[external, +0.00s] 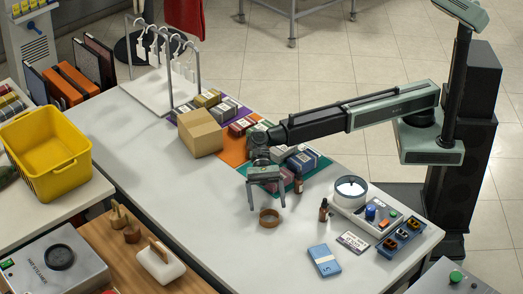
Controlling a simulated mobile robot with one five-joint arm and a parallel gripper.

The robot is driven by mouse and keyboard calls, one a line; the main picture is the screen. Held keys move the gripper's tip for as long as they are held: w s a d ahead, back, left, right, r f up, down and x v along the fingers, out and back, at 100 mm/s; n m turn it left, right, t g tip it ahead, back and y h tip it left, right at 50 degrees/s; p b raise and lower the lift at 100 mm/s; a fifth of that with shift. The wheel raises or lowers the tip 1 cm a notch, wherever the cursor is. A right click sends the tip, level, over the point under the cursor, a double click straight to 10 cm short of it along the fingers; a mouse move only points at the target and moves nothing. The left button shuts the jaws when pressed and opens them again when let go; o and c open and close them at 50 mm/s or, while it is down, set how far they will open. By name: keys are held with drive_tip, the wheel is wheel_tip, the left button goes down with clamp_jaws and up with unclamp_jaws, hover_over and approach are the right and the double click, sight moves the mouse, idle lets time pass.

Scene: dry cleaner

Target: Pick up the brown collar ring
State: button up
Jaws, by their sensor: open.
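The brown collar ring (269,223) lies on the white table top (215,200), towards the front edge. It looks like a short, open brown band. My gripper (266,209) points down from the end of my arm, with its two fingers spread. The fingertips appear just above and behind the ring, one to each side of it in the picture. I cannot tell the exact height of the fingers over the table. Nothing shows between the fingers, and the ring appears untouched.
Brown bottles (324,210) stand right of the ring, with another (298,184) close to my gripper. A blue folded pack (324,260) and a grey device (365,207) lie further right. A cardboard box (200,133) and stacked packs stand behind. Table left of the ring is clear.

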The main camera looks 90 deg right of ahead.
sight(270, 225)
drive_tip(key=b+x, duration=0.2)
drive_tip(key=x, duration=0.4)
drive_tip(key=shift+d+f, duration=0.1)
drive_tip(key=c, duration=1.4)
